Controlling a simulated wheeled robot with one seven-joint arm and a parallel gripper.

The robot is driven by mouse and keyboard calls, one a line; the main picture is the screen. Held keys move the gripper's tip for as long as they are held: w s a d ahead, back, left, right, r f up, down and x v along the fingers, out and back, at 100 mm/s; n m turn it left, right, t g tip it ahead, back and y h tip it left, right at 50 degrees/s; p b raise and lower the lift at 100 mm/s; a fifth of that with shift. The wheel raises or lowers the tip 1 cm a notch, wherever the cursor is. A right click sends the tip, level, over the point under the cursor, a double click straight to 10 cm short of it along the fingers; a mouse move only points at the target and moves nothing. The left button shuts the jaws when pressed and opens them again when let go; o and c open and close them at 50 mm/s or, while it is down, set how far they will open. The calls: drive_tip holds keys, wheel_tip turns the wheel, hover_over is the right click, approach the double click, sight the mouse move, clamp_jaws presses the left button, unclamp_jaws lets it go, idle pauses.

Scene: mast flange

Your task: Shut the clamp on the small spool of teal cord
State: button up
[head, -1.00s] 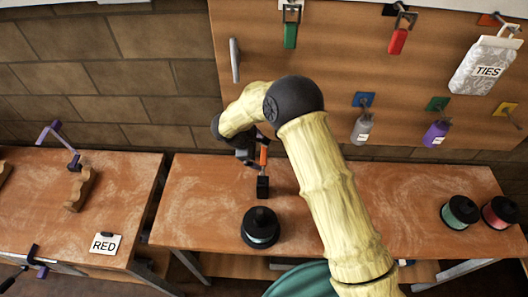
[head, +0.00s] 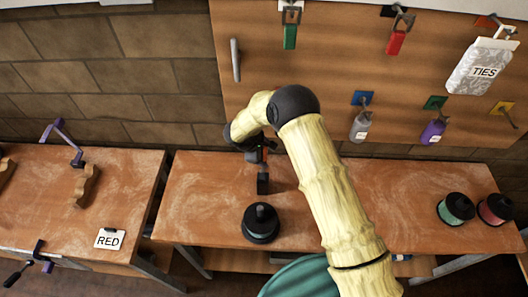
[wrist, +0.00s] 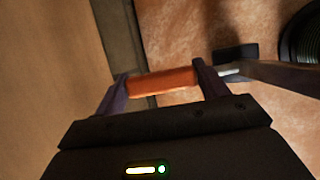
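In the wrist view an orange bar (wrist: 162,82), apparently a handle, lies between the two dark fingers of my gripper (wrist: 160,88), touching or almost touching both. A short silver rod, a dark bar (wrist: 285,75) and a black block (wrist: 235,52) show beyond the right finger. In the head view my gripper (head: 256,150) is small and partly hidden, above the black block (head: 263,184). A black spool (head: 261,223) stands on the bench in front of the block; its cord barely shows. A teal cord spool (head: 457,208) stands at the bench's right end.
A red spool (head: 496,209) stands beside the teal one. A green-handled tool (head: 289,37) and a red-handled one (head: 396,42) hang on the wooden board (head: 330,60). The left bench holds a purple clamp (head: 64,140) and a RED card (head: 109,240). The middle bench has clear room.

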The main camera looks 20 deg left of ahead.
drive_tip(key=c, duration=0.3)
